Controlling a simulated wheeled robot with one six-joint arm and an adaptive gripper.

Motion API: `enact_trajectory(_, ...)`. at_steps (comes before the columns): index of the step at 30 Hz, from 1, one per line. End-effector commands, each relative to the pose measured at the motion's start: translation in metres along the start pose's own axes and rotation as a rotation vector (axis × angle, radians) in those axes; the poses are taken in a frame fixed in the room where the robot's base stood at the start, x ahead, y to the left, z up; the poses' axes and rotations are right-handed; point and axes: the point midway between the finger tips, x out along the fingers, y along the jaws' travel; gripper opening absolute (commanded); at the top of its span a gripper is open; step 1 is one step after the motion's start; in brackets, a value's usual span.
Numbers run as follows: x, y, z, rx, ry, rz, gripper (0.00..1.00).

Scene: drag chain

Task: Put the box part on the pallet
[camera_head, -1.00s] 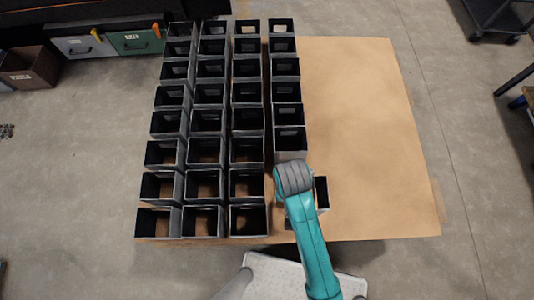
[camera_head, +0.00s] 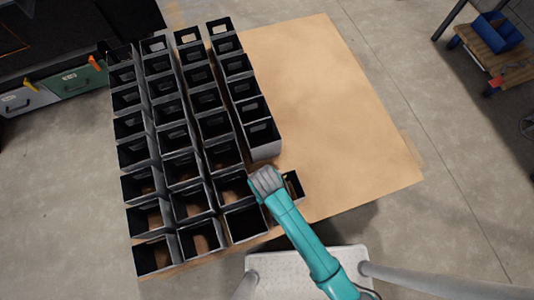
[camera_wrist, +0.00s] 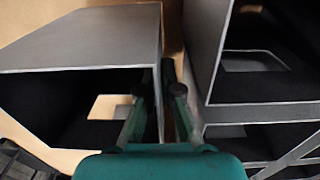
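The box part (camera_wrist: 85,45) is a grey open-topped box with a dark inside and a cut-out window. In the head view it (camera_head: 294,187) is mostly hidden behind my arm, at the near end of the rightmost column of boxes. My gripper (camera_wrist: 161,88) is shut on its side wall, one finger inside and one outside. I cannot tell whether its base touches the pallet. The pallet (camera_head: 320,100) has a brown board top, bare on its right side.
Several like boxes (camera_head: 207,100) stand in columns on the pallet's left. In the wrist view, neighbouring boxes (camera_wrist: 265,60) stand close to the right finger, across a narrow gap. A wooden cart with blue bins (camera_head: 495,40) stands at the far right.

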Motion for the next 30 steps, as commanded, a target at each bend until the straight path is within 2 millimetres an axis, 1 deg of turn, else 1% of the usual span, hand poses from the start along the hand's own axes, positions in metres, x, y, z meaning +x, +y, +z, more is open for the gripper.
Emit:
enact_trajectory(2, 0.005, 0.0, 0.0, 0.0, 0.0, 0.0, 0.0)
enact_trajectory(13, 0.008, 0.0, 0.0, 0.0, 0.001, 0.0, 0.0)
enact_trajectory(15, 0.009, 0.0, 0.0, 0.0, 0.0, 0.0, 0.17)
enact_trajectory(25, 0.007, 0.0, 0.0, 0.0, 0.001, 0.0, 0.17)
enact_trajectory(28, 0.0, 0.0, -0.001, 0.0, 0.002, -0.001, 0.17)
enact_trajectory(30, -0.009, 0.0, -0.001, 0.0, 0.003, -0.001, 0.17)
